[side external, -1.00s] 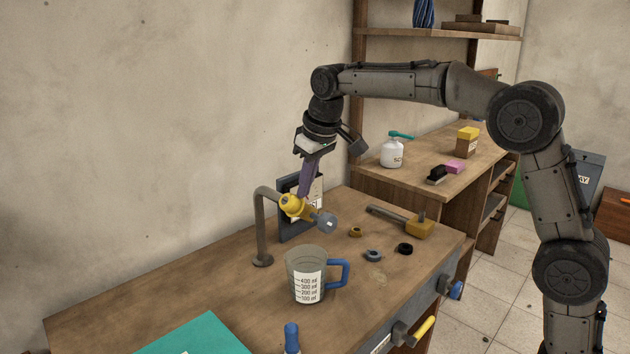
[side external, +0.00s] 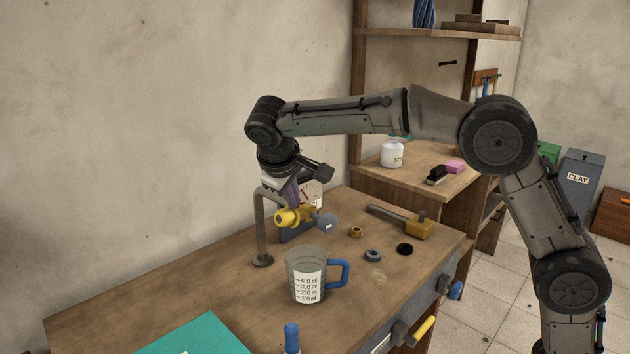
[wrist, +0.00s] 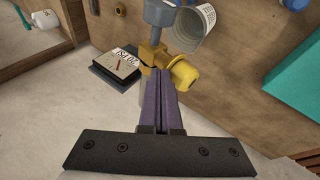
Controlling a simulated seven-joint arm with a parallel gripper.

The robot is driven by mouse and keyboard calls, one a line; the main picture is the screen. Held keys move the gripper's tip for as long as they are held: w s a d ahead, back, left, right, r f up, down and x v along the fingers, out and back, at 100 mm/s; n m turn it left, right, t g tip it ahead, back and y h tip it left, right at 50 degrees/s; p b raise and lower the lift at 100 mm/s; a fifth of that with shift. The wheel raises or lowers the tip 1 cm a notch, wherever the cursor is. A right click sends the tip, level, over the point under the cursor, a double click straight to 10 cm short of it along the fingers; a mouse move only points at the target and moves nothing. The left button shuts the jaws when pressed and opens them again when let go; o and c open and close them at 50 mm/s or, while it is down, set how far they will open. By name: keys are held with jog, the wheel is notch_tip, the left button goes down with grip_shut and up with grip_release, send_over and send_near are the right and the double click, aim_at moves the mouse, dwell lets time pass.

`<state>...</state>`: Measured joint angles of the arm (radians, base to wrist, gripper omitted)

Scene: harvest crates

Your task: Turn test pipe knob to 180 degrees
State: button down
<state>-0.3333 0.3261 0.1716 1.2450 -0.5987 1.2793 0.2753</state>
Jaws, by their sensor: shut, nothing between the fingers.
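The test pipe is a grey bent pipe (side external: 260,228) rising from the bench, with a yellow fitting (side external: 290,217) and a round grey-blue end (side external: 327,223) on its right. In the wrist view the yellow fitting (wrist: 185,73) has a rounded cap, and the grey-blue part (wrist: 160,12) lies beyond it. I cannot tell for certain which part is the knob. My gripper (side external: 291,203) has its purple fingers shut and empty, pointing down at the yellow fitting. In the wrist view the fingertips (wrist: 160,73) overlap the fitting beside its cap; contact is unclear.
A dial gauge (wrist: 117,64) stands close behind the fitting. A measuring cup (side external: 306,275) with a blue handle stands in front. A mallet (side external: 402,221) and several small rings lie to the right.

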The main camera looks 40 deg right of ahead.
aim_at(283, 221)
jog(key=shift+a+f+n+h, duration=0.2)
jog(key=shift+a+f+h, duration=0.25)
jog(key=shift+h, duration=0.35)
jog(key=shift+a+f+n+h, duration=0.2)
jog(key=shift+a+f+h, duration=0.2)
jog(key=shift+h, duration=0.4)
jog(key=shift+a+f+n+t+h, duration=0.25)
jog(key=shift+f+h, duration=0.4)
jog(key=shift+h, duration=0.3)
jog(key=shift+a+f+n+t+h, duration=0.2)
jog(key=shift+f+h, duration=0.4)
jog(key=shift+h, duration=0.35)
notch_tip(283, 221, down, 7)
jog(key=d+h, duration=0.1)
jog(key=d, duration=0.1)
jog(key=shift+d+f, duration=0.25)
